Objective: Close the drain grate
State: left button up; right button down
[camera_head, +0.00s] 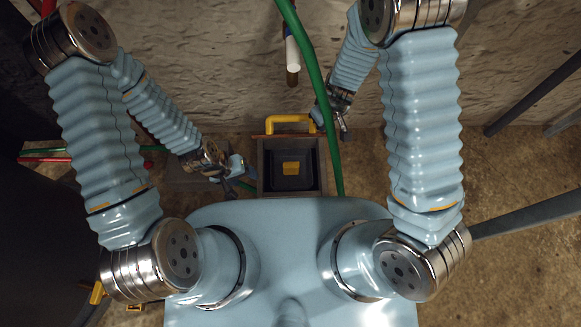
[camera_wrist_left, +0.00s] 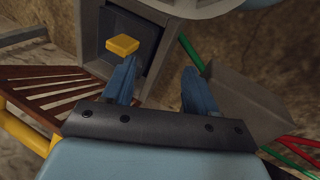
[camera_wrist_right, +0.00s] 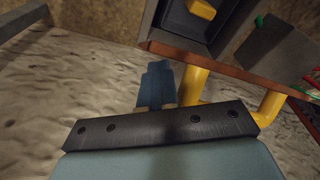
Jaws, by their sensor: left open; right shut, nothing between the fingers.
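The drain grate (camera_wrist_left: 60,92) is a reddish-brown slatted panel with a yellow handle (camera_head: 290,120). It stands open, seen nearly edge-on in the head view, at the far edge of a grey drain box (camera_head: 262,170). A yellow block (camera_head: 291,168) lies inside the box. My left gripper (camera_head: 232,187) is open and empty at the box's left side; its fingers also show in the left wrist view (camera_wrist_left: 158,78). My right gripper (camera_head: 344,132) is shut and empty, to the right of the grate. In the right wrist view its fingertips (camera_wrist_right: 160,70) are beside the handle; contact is unclear.
A green hose (camera_head: 312,75) hangs down past the box's right side. A pipe with a white section (camera_head: 292,55) hangs by the rough wall. A grey slab (camera_wrist_left: 245,105) is beside the box. Green and red pipes (camera_head: 45,155) run at the left.

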jog(key=shift+r+p, duration=0.3)
notch_tip(320, 180, up, 9)
jog(key=w+p, duration=0.1)
jog(key=p, duration=0.7)
jog(key=shift+r, duration=0.2)
dwell(0.4)
